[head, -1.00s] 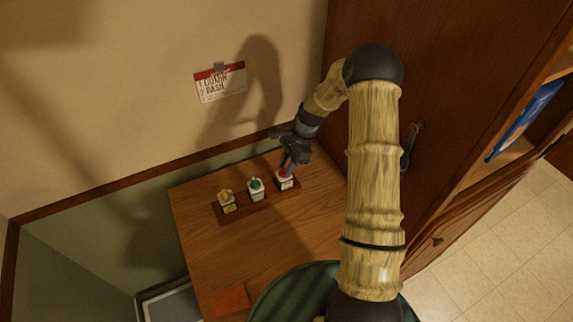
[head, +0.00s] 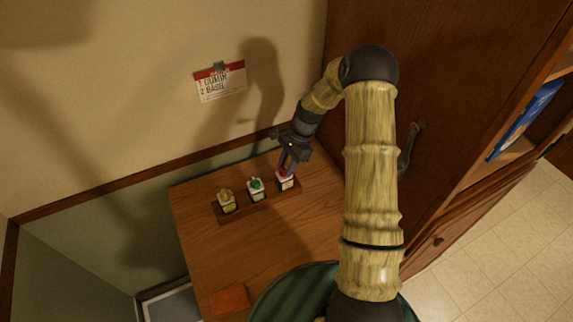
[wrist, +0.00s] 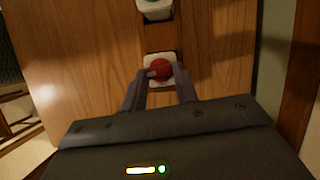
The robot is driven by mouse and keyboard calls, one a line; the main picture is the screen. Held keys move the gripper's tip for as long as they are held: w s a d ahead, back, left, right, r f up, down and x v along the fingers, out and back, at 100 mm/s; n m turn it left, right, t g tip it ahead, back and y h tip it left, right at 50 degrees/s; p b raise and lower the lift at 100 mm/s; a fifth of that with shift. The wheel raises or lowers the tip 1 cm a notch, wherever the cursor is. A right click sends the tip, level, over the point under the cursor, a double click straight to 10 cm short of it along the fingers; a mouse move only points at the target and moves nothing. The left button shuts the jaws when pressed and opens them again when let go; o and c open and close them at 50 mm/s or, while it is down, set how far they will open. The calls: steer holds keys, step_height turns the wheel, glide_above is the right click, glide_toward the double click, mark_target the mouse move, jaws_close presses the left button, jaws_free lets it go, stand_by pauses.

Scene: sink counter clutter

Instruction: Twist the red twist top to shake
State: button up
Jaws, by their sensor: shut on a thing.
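The red twist top (wrist: 159,69) sits on a small white-sided jar (head: 286,184) at the right end of a wooden rack (head: 240,213). My gripper (head: 286,165) reaches down onto it from above. In the wrist view my gripper (wrist: 160,78) has its two fingers on either side of the red top, shut on it. In the head view the fingers partly hide the top. A green-topped jar (head: 256,188) stands in the middle of the rack, and a jar with a tan-yellow top (head: 226,200) stands at the left end.
A card (head: 220,83) reading "1 cumin, 2 basil" is clipped to the wall. An orange-red cloth or pad (head: 230,300) lies at the counter's front. A tall wooden cabinet (head: 450,60) stands close to the right of my arm. The wooden counter (head: 220,250) before the rack is bare.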

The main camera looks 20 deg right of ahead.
steer(key=shift+w, duration=0.1)
steer(key=n+g+h+b, duration=0.1)
steer(key=n, duration=0.3)
steer(key=shift+w+a, duration=0.15)
steer(key=n, duration=0.2)
steer(key=n+g+h+b, duration=0.1)
steer(key=n, duration=0.1)
steer(key=shift+w+a+n, duration=0.15)
steer(key=shift+n, duration=0.25)
steer(key=n+h, duration=0.1)
steer(key=n, duration=0.1)
steer(key=n+g+h+b, duration=0.1)
steer(key=n, duration=0.1)
steer(key=shift+a, duration=0.2)
steer(key=shift+a+n+h+b, duration=0.1)
steer(key=shift+n+h+b, duration=0.4)
steer(key=shift+n, duration=1.3)
steer(key=o, duration=1)
